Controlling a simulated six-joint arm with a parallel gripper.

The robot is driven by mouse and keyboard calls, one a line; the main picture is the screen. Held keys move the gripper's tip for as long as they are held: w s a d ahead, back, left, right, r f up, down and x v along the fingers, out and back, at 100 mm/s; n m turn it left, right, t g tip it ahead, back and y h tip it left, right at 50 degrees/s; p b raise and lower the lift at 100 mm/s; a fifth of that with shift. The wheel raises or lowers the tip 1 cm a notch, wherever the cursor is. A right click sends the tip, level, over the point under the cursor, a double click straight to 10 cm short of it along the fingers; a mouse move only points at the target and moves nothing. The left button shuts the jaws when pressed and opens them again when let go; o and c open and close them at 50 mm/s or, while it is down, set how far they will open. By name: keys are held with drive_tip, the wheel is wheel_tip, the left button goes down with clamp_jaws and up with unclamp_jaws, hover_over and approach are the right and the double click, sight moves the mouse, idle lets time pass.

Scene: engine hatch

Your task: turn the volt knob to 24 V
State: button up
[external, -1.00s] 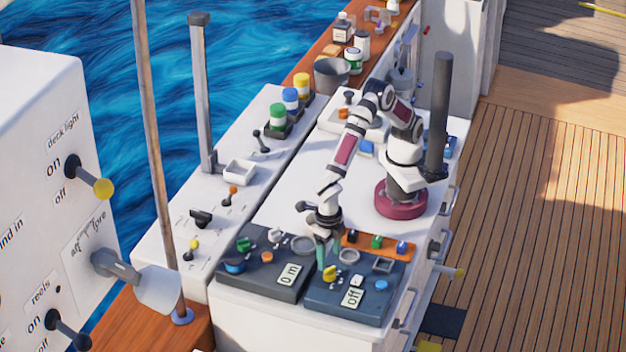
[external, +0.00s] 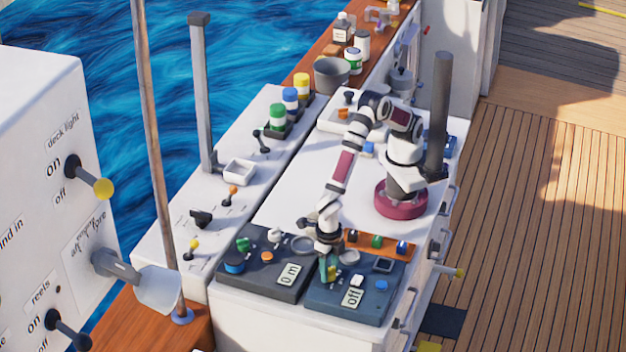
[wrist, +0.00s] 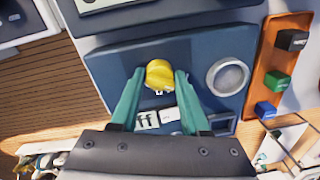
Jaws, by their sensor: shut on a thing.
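The yellow knob (wrist: 160,75) stands on a dark blue panel (wrist: 110,65). My gripper (wrist: 160,78) has its two green fingers on either side of the knob and is shut on it. In the external view my gripper (external: 327,268) points down at the near panel and hides most of the knob. A small display (external: 352,297) in front of the knob reads "off"; in the wrist view the display (wrist: 147,119) is partly covered. The markings beside the knob are too small to read.
A second dark panel (external: 290,258) with a display reading "0 m" lies to the left. On the near panel are a round gauge (wrist: 228,76) and a blue button (external: 381,286). An orange strip (wrist: 262,85) with several coloured blocks lies alongside.

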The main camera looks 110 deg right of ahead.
drive_tip(key=shift+w, duration=0.1)
clamp_jaws()
drive_tip(key=m, duration=0.5)
drive_tip(key=shift+w, duration=0.1)
drive_tip(key=m, duration=0.6)
drive_tip(key=shift+r+y, duration=0.1)
drive_tip(key=shift+y, duration=0.2)
drive_tip(key=m, duration=0.5)
drive_tip(key=shift+d+m, duration=0.1)
drive_tip(key=shift+m, duration=0.3)
drive_tip(key=m, duration=0.5)
drive_tip(key=shift+d+t, duration=0.1)
drive_tip(key=shift+t, duration=0.2)
drive_tip(key=shift+m, duration=0.4)
